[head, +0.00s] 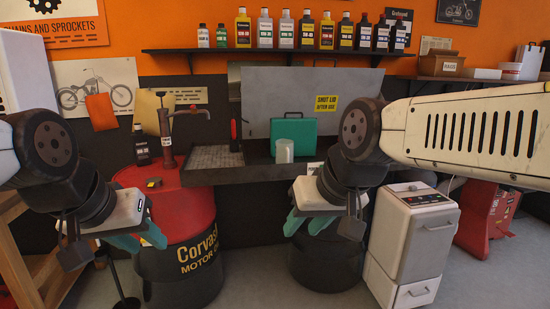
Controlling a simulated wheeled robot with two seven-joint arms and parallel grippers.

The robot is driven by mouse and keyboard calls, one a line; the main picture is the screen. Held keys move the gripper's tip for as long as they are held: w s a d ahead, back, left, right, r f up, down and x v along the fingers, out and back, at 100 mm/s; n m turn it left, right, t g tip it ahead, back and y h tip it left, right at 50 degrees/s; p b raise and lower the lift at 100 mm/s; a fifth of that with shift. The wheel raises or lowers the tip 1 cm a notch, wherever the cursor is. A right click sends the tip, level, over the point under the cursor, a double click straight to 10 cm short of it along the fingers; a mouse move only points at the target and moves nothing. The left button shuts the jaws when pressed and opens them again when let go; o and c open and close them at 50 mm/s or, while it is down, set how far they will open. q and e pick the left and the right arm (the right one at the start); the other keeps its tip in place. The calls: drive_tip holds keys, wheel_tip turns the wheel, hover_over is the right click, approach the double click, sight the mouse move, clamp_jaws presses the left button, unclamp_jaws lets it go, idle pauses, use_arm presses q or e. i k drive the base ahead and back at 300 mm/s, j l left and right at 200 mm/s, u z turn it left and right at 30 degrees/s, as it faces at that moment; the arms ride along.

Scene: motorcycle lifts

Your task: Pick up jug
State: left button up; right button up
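A pale, whitish cylindrical vessel (284,151), which looks like the jug, stands upright at the front of the dark sink bench, in front of a teal case. No handle shows on it. My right gripper (307,222) is below and slightly right of it in the picture, in front of the bench. Its teal fingers are apart, with nothing between them. My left gripper (140,238) is at the lower left, in front of the red drum. Neither gripper touches the vessel.
The teal case (295,131) stands against the raised grey lid (300,98). A red-topped drum (185,215) with a hand pump (166,138) stands left of the bench (225,174). A white cabinet (412,240) stands at right. Bottles line the shelf (275,52) above.

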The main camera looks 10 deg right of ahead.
sight(284, 149)
drive_tip(key=i+l, duration=2.4)
drive_tip(key=l, duration=0.2)
drive_tip(key=i+j+u, duration=0.05)
